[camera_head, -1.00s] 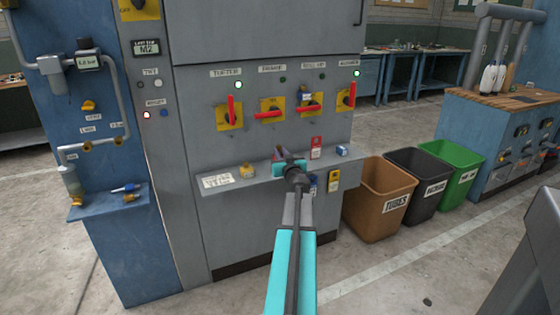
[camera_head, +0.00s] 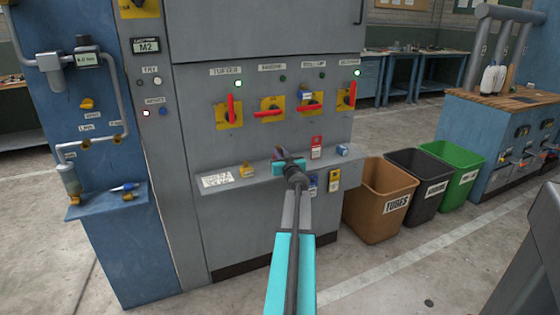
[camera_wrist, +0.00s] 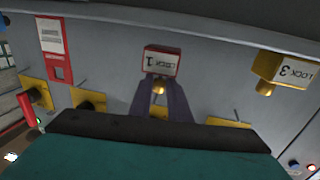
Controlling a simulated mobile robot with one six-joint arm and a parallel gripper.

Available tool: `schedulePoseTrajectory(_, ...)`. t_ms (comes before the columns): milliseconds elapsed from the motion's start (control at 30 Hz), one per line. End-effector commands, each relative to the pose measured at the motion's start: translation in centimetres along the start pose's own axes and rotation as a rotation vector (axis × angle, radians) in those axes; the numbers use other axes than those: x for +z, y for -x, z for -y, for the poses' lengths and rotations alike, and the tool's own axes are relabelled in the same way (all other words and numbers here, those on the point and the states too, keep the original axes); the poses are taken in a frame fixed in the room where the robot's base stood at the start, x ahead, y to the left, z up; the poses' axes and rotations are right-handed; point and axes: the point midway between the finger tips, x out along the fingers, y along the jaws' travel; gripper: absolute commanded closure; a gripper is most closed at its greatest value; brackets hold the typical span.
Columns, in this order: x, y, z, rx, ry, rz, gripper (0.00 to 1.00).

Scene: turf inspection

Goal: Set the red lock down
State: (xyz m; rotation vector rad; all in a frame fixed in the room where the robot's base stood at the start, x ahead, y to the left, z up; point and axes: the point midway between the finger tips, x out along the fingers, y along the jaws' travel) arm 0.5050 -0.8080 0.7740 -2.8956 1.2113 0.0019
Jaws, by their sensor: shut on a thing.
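The red lock (camera_wrist: 162,61), labelled LOCK 1, sits between the two purple fingers of my gripper (camera_wrist: 160,92) in the wrist view. My gripper is shut on it, with the lock's brass-coloured part between the fingers. In the head view my gripper (camera_head: 284,156) is at the grey cabinet's shelf (camera_head: 215,187), near its middle. The red lock is not clearly visible there, hidden by my gripper. I cannot tell whether the lock touches the shelf.
A yellow lock (camera_head: 247,171) stands on the shelf left of my gripper, and a blue lock (camera_head: 342,150) near its right end. A red tag (camera_head: 316,147) stands between my gripper and the blue lock. Red-handled switches (camera_head: 270,112) are above. Bins (camera_head: 380,205) stand right.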

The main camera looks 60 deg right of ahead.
Motion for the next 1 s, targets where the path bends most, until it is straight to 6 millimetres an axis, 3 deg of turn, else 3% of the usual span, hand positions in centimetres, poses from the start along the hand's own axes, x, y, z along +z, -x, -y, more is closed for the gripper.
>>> schedulePoseTrajectory(33, 1.0, 0.0, 0.0, 0.0, -0.002, 0.0, 1.0)
schedulePoseTrajectory(200, 2.0, 0.0, 0.0, 0.0, -0.001, -0.001, 1.0)
schedulePoseTrajectory(700, 2.2, 0.0, 0.0, 0.0, -0.001, -0.001, 1.0)
schedulePoseTrajectory(733, 2.3, 0.0, 0.0, 0.0, -0.001, 0.0, 0.82)
schedulePoseTrajectory(833, 2.2, 0.0, 0.0, 0.0, -0.001, -0.001, 0.65)
schedulePoseTrajectory(1000, 2.2, 0.0, 0.0, 0.0, 0.0, 0.0, 0.65)
